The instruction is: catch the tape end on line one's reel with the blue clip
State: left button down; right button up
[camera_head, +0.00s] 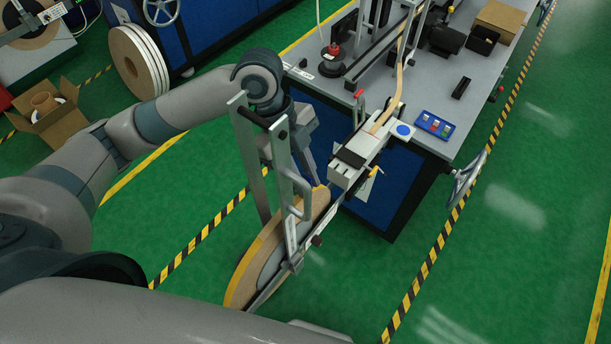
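Line one's reel appears to be the large tan reel (262,262) with a grey hub, held upright in a grey metal stand (247,150) at the table's near end. My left gripper (308,172) hangs from the arm coming in from the left, just above the reel and behind the stand's bars. Its fingers are mostly hidden, so I cannot tell whether it is open or holds anything. I cannot make out the tape end. A blue tray (434,125) on the table holds small coloured pieces; I cannot tell whether one is the blue clip. My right gripper is not in view.
The grey table (480,95) carries a white splicing block (357,160), a tan tape strip (392,106), a blue round mark (404,130) and black blocks. A handwheel (467,177) is at its right side. Spare reels (135,62) and a cardboard box (50,115) stand left. Green floor right is clear.

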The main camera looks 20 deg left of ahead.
pick_arm(q)
jog(key=shift+f+b, duration=0.45)
jog(key=shift+f, duration=0.65)
jog(key=shift+f, duration=0.1)
